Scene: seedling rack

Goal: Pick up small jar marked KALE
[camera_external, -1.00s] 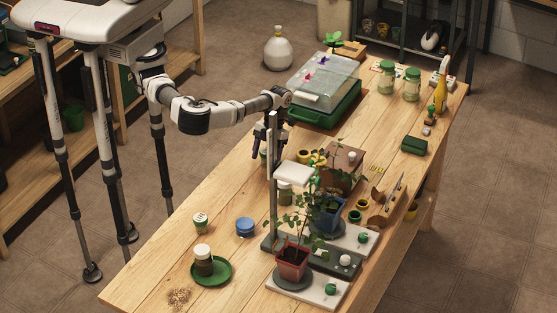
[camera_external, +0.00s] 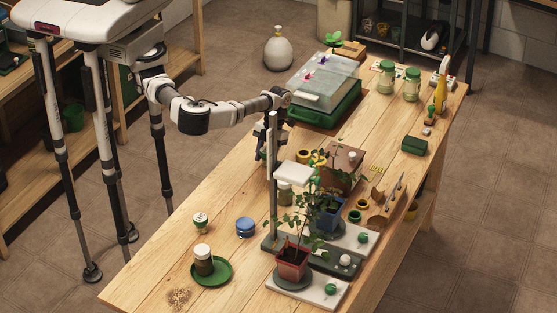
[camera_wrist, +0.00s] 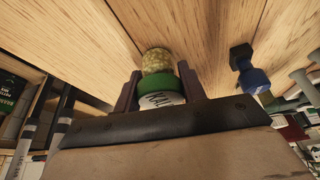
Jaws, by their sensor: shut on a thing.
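The small jar marked KALE (camera_wrist: 157,99) is between the two fingers of my gripper (camera_wrist: 160,86) in the wrist view. Its white label shows "KAL", with the last letter cut off, beside a green band, and a pale yellowish part (camera_wrist: 155,61) lies beyond the band. My gripper is shut on the jar. In the external view my gripper (camera_external: 265,156) is low over the table's left edge, behind the grey post, and the jar is mostly hidden there.
The post of the plant stand (camera_external: 272,190) rises close in front of my gripper. A green case with a clear lid (camera_external: 328,108) stands behind it.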

